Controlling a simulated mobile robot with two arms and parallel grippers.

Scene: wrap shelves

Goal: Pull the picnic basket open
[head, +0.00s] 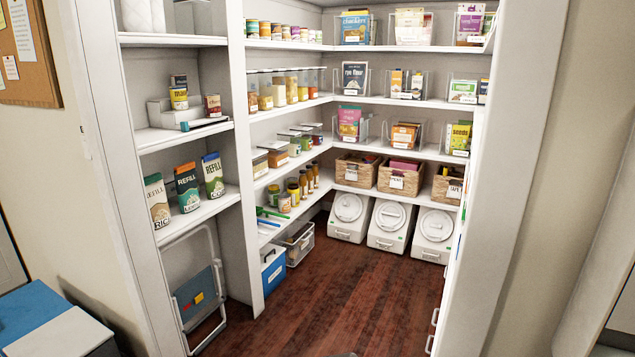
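I see nothing that I can clearly identify as a picnic basket. Three woven baskets stand side by side on a back shelf of the pantry: a left one (347,175), a middle one (387,181) and a right one (440,190). They have open tops, packages inside and white labels on the front; I cannot tell if any of them is the picnic basket. Neither of my grippers is in view.
Three white lidded bins (391,223) stand under the baskets. White handles (434,317) line the right edge. The dark wooden floor (345,295) is clear in the middle.

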